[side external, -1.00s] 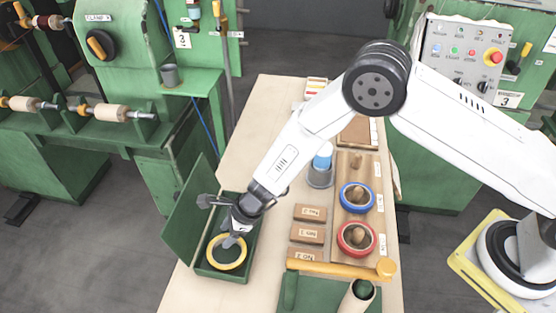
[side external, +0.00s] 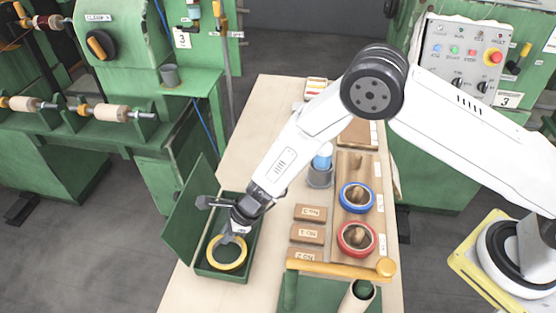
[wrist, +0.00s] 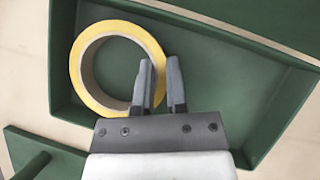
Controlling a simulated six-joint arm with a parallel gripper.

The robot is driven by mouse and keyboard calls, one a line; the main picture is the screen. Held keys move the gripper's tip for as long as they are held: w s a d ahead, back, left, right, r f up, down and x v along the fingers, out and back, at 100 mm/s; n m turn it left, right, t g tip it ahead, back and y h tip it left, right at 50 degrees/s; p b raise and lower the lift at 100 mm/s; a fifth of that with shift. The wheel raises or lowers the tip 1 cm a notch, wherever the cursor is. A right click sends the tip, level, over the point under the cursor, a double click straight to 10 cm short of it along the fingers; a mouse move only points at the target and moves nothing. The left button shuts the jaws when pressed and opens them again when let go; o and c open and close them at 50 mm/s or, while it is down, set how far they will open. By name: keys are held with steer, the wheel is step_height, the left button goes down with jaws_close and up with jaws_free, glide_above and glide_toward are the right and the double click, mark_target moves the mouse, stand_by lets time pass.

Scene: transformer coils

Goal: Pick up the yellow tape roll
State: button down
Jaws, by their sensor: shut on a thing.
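The yellow tape roll (side external: 226,253) lies in the open green box (side external: 252,240), and its ring shows in the wrist view (wrist: 84,62) near the box's upper left corner. My gripper (side external: 230,240) reaches down into the box. In the wrist view my gripper (wrist: 160,75) is shut on the right side of the ring's wall, with one finger inside the ring and the other outside. The fingers hide part of the roll's right side. I cannot tell whether the roll is lifted off the box floor.
The box's lid (side external: 190,215) stands open at the left. Wooden blocks (side external: 307,234) lie right of the box, then a wooden board with a blue ring (side external: 356,197) and a red ring (side external: 356,239) on pegs. An orange-handled tool (side external: 340,268) lies in front of them.

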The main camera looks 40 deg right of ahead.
steer(key=shift+r, duration=0.2)
step_height(320, 180, up, 10)
steer(key=shift+f, duration=0.15)
stand_by(0.6)
stand_by(0.6)
